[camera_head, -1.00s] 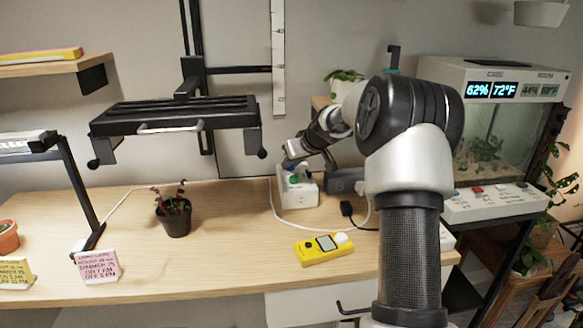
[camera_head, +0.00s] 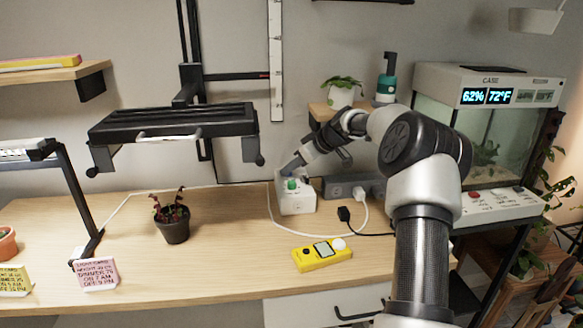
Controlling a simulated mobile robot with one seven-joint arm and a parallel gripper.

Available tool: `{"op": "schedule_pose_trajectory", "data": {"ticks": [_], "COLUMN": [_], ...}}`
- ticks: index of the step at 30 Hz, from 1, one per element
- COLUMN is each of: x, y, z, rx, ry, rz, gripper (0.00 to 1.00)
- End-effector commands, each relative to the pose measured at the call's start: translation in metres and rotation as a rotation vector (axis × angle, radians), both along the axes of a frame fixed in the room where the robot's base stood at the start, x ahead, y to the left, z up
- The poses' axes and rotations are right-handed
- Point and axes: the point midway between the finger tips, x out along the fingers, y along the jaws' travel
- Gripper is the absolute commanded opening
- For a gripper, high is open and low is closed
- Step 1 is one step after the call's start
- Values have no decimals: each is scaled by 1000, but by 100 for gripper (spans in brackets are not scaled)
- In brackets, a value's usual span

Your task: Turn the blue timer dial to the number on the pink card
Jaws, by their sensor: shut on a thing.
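The white timer box (camera_head: 297,199) stands on the desk near the wall, with a green knob (camera_head: 291,184) on its front. My gripper (camera_head: 290,170) reaches in from the right and is shut at the top of this box, on what appears to be the blue dial. The dial is mostly hidden by the fingers, and its number cannot be read. The pink card (camera_head: 96,274) stands at the desk's front left. It carries several lines of small handwriting, too small to read surely.
A yellow meter (camera_head: 322,254) lies in front of the timer. A grey power strip (camera_head: 343,187) with a white plug stands right of it. A potted plant (camera_head: 173,227), a yellow card (camera_head: 14,281) and a black lamp stand (camera_head: 82,200) are to the left. A terrarium (camera_head: 470,140) stands right.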

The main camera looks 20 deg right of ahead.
Motion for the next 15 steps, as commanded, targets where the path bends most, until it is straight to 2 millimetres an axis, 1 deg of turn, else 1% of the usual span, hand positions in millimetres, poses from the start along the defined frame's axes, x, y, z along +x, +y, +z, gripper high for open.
{"op": "schedule_pose_trajectory", "data": {"ticks": [6,7,9,10,15], "x": [0,0,0,0,0], "y": [-1,-1,-1,0,0], "z": [-1,-1,-1,-1,-1], "rx": [-1,-1,-1,-1,-1], "ry": [2,2,2,1,1], "rz": [-1,-1,-1,-1,-1], "gripper": [0,26,38,39,39]}}
